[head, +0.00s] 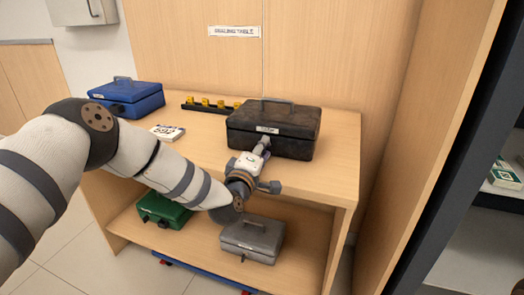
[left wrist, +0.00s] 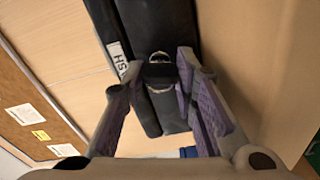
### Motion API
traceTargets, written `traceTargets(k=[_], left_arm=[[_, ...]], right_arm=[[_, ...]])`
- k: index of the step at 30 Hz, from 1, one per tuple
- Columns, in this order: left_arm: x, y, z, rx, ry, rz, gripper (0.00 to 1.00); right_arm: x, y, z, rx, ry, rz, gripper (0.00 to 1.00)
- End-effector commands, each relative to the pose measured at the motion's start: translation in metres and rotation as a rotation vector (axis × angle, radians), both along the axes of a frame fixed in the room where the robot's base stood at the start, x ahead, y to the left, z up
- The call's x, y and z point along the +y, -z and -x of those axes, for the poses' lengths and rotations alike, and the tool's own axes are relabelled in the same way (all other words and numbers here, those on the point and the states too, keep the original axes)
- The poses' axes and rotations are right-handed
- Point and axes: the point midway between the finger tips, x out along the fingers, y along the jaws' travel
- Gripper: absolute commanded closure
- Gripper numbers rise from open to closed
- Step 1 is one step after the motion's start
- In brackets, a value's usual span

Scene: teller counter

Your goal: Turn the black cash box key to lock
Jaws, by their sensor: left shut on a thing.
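The black cash box (head: 285,118) stands closed on the right part of the wooden table top, its handle on the lid and a white label on its front. My left gripper (head: 263,147) reaches its front face from below. In the left wrist view the dark box (left wrist: 150,25) fills the upper middle, and the black key (left wrist: 160,72) with a metal ring around it sits between the fingers of my left gripper (left wrist: 161,78). The gripper is shut on the key. How far the key is turned cannot be told. My right gripper is not in view.
A blue cash box (head: 128,98) stands at the table's left, with a numbered card (head: 168,132) and a black rack of yellow pieces (head: 205,106) nearby. A green box (head: 163,210) and a grey box (head: 252,238) sit on the lower shelf. A wooden side panel (head: 430,130) rises at right.

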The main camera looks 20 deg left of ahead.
Motion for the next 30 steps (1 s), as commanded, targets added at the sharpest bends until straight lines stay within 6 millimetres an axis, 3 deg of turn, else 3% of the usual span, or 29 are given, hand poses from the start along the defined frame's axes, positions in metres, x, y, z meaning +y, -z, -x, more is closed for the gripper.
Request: traceTargets(k=[12,30], left_arm=[[-0.0009,0.0032,0.0005,0.005,0.002,0.223,1.0],[-0.0013,0.0021,0.0006,0.004,0.003,0.275,1.0]], right_arm=[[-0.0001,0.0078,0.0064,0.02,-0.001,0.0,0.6],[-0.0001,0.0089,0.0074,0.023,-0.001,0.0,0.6]])
